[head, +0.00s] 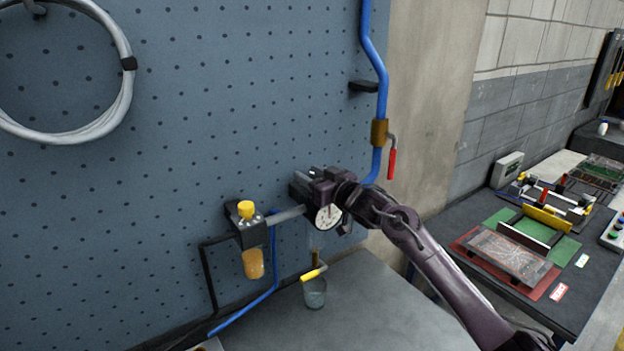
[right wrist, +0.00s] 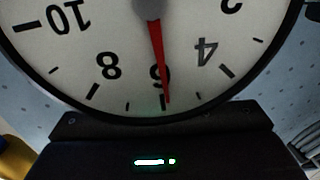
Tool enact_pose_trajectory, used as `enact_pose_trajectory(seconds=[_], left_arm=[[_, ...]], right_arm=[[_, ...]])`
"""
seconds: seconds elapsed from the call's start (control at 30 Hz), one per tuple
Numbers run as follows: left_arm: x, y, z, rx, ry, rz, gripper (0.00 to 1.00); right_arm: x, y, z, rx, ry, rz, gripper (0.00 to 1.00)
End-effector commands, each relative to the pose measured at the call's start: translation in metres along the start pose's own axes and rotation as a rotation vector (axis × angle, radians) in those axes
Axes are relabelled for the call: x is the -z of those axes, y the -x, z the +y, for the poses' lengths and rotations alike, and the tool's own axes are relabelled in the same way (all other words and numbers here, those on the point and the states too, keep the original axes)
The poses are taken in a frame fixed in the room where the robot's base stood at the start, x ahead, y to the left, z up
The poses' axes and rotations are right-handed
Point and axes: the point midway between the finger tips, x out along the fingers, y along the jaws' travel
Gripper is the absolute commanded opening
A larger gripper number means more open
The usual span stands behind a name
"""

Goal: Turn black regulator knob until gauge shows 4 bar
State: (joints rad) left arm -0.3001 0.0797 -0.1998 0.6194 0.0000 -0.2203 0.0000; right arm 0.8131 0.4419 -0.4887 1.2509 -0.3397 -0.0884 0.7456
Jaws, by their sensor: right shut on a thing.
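My right gripper (head: 318,181) is at the top of the regulator on the blue pegboard and is shut on the black knob, which is mostly hidden behind the jaws. The white round gauge (head: 328,217) sits just below the gripper. My left gripper is not in view.
An oiler with a yellow cap (head: 246,209) is left of the regulator. A blue pipe (head: 377,80) with a red-handled valve (head: 392,163) runs down at the right. A yellow drain lever (head: 314,273) is above a glass cup (head: 315,294). A cluttered bench (head: 470,232) stands right.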

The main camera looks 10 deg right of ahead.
Motion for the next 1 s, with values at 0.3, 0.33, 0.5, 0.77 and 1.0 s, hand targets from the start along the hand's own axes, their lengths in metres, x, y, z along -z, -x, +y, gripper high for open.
enact_pose_trajectory(seconds=[0.3,0.33,0.5,0.77,1.0], left_arm=[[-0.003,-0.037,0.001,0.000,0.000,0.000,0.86],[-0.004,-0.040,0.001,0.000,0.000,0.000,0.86],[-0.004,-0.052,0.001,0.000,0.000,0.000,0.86],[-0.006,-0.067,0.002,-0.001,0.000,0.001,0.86],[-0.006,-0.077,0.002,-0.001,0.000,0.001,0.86]], right_arm=[[-0.003,0.000,-0.002,0.290,-0.001,-0.004,0.18],[-0.003,0.000,-0.003,0.313,-0.001,-0.004,0.18],[-0.001,0.001,-0.005,0.413,0.001,-0.008,0.18],[-0.001,0.002,-0.006,0.535,0.004,-0.014,0.18],[-0.001,0.003,-0.009,0.636,0.005,-0.018,0.18]])
